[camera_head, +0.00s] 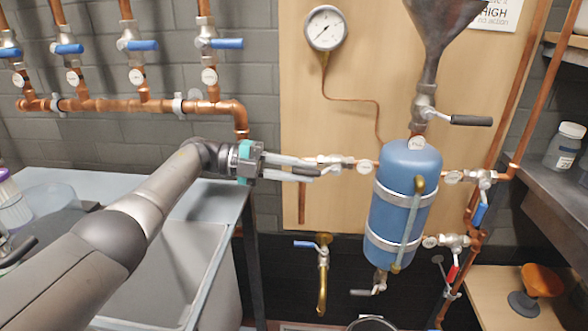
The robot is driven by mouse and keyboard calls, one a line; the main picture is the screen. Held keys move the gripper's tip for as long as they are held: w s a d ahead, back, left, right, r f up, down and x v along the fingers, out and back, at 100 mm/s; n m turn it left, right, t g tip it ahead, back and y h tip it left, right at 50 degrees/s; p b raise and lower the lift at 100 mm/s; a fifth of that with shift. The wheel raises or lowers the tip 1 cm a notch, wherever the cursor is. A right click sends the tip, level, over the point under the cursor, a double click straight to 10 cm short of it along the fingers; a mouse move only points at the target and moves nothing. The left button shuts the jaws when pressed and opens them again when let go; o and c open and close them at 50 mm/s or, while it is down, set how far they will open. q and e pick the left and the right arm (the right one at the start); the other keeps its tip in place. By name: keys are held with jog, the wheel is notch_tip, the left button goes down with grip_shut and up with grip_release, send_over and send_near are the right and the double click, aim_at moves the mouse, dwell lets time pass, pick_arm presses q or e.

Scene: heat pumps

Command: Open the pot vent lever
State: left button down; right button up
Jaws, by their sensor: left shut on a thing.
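The blue pot (401,205) is an upright cylinder strapped to a wooden board. A silver valve (345,161) with a round white tag sits on the copper pipe at the pot's upper left. My left gripper (322,170) reaches in from the left and its fingers are at this valve, shut on its lever. The fingers cover most of that lever, so its exact angle is hard to tell. The tag's writing is too small to read. My right gripper is not in view.
A black-handled valve (470,120) sits under the funnel (434,45) above the pot. Other levers are the blue one (480,214) and red one (452,274) at right. A pressure gauge (325,28) hangs above. A sink (165,275) lies below my left arm.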

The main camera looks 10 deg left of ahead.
pick_arm(q)
jog(key=shift+s+d+f, duration=0.1)
jog(key=shift+d+f, duration=0.1)
jog(key=shift+d, duration=0.15)
jog(key=c, duration=1.2)
grip_release()
jog(key=shift+o, duration=1)
jog(key=shift+d, duration=0.2)
jog(key=shift+o, duration=1.1)
jog(key=shift+a+r, duration=0.1)
jog(key=shift+a, duration=0.1)
jog(key=shift+a+r, duration=0.1)
